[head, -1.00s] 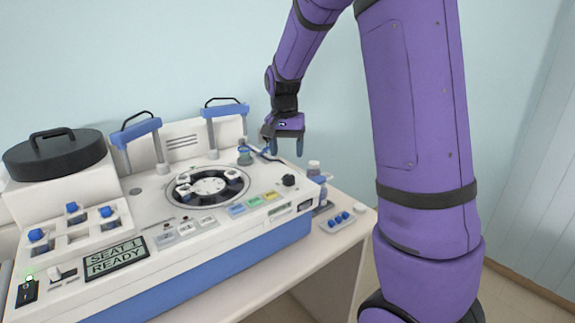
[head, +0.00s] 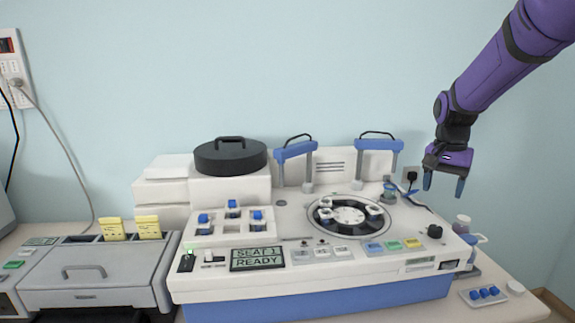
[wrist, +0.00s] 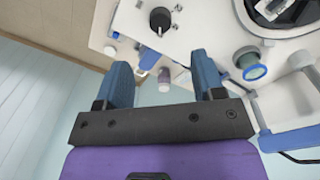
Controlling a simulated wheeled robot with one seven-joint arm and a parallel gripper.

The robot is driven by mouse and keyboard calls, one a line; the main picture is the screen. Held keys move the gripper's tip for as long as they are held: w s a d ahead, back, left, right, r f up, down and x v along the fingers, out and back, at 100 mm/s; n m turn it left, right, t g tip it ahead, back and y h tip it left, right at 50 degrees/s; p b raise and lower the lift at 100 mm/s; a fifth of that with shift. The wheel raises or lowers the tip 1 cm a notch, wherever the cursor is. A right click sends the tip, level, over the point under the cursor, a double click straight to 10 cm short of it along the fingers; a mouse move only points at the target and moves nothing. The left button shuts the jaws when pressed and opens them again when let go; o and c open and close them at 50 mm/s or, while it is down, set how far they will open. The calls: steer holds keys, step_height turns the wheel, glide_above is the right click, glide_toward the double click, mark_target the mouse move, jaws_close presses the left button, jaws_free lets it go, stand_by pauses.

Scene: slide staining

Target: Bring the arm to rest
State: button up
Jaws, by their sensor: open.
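My gripper (head: 443,184) hangs at the end of my purple arm in the head view, above the right rear corner of the white and blue staining machine (head: 330,290). Its two blue fingers are apart with nothing between them, and they point down. In the wrist view the open fingers (wrist: 166,85) show over the machine's edge, with the black knob (wrist: 159,20) ahead of them. The gripper touches nothing that I can see.
Bottles (head: 461,224) and a small tray with blue caps (head: 468,297) stand at the right. A grey box (head: 95,290) stands left. Wall space around my gripper is clear.

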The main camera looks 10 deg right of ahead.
steer(key=s+a+r+n+t, duration=0.2)
steer(key=s+a+n, duration=0.1)
steer(key=s, duration=0.5)
steer(key=s+a+r+n+t, duration=0.1)
steer(key=s+a+r+n, duration=0.2)
steer(key=s, duration=0.6)
steer(key=s+a+r+n+t, duration=0.2)
steer(key=s+a, duration=0.4)
steer(key=s, duration=0.3)
steer(key=shift+s+r+n+t, duration=0.15)
steer(key=shift+r+n+t, duration=0.15)
steer(key=shift+r+n, duration=0.3)
